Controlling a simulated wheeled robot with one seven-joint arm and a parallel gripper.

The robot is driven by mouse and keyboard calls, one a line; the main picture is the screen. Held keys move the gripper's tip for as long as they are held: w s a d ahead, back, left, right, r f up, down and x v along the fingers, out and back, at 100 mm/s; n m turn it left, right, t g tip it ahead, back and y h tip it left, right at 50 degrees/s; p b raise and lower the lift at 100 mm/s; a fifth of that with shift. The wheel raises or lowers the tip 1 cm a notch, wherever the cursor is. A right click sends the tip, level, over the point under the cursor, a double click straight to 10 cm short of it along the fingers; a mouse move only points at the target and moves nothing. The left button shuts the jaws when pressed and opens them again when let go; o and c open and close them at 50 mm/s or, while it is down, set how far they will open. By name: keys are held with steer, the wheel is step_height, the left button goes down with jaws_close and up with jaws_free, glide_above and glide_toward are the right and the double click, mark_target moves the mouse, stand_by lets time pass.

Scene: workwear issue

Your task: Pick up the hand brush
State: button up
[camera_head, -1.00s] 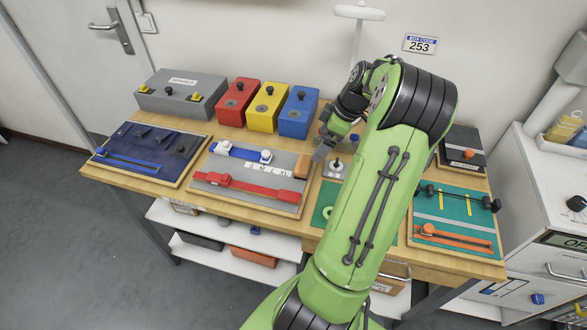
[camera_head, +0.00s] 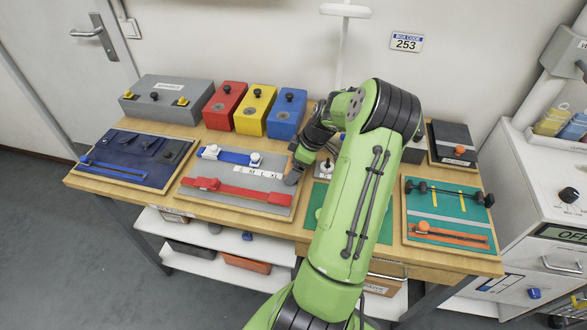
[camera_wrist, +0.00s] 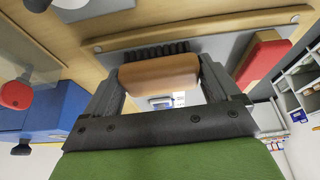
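The hand brush has a tan-orange block (camera_wrist: 159,72) with dark bristles (camera_wrist: 155,52) behind it in the wrist view. It is at the edge of the grey board (camera_wrist: 215,42) and lies between the two fingers of my gripper (camera_wrist: 160,80). No clear gap shows on either side, and I cannot tell whether the fingers press on it. In the head view my gripper (camera_head: 291,178) is low at the right end of the grey board (camera_head: 181,206) and hides most of the brush.
The red strap (camera_head: 236,192) and blue strap (camera_head: 231,156) lie on the same board. Red (camera_head: 225,104), yellow (camera_head: 257,111) and blue (camera_head: 286,114) boxes stand behind. A green board (camera_head: 450,205) is at the right, a navy mat (camera_head: 133,158) at the left.

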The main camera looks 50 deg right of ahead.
steer(key=c, duration=0.4)
step_height(320, 180, up, 10)
steer(key=shift+r+p, duration=0.1)
steer(key=shift+p, duration=0.8)
